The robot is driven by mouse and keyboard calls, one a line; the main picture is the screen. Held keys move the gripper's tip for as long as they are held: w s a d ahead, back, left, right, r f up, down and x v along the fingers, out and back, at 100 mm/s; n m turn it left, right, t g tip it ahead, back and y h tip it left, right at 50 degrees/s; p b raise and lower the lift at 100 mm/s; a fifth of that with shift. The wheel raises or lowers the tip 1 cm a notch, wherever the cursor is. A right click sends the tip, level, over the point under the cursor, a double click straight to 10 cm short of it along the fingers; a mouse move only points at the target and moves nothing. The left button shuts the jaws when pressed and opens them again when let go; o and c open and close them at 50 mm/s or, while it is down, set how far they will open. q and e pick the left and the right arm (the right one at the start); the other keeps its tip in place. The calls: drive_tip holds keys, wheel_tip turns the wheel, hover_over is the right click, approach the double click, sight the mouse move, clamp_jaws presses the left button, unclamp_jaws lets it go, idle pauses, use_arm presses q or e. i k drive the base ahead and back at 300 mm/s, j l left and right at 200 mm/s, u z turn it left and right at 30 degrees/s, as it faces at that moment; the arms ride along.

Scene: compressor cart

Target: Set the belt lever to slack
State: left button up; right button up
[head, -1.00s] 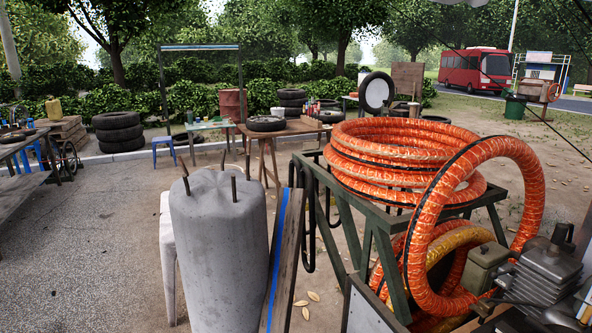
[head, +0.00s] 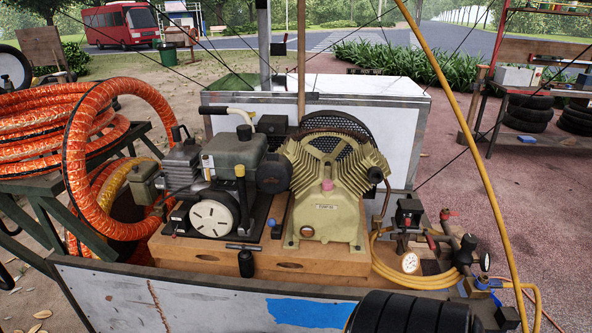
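The compressor cart fills the middle of the head view. A tan finned compressor pump (head: 328,190) and a dark engine (head: 235,165) with a white round recoil cover (head: 211,217) sit on a wooden base (head: 285,266). A dark mesh belt guard (head: 345,135) stands behind the pump. A black handle (head: 246,263) hangs at the front of the base below a short dark bar (head: 243,246). I cannot tell whether this is the belt lever, and no slack marking is readable. The belt is hidden. Neither of my grippers is in view.
Orange hoses (head: 115,150) lie coiled on a rack at the left. A pressure gauge (head: 410,262), valves and a yellow hose (head: 425,280) are at the right. A white box (head: 385,95) stands behind. A black tyre (head: 400,315) is at the bottom right.

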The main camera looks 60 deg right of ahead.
sight(271, 222)
drive_tip(key=z, duration=1.75)
drive_tip(key=k+l, duration=0.05)
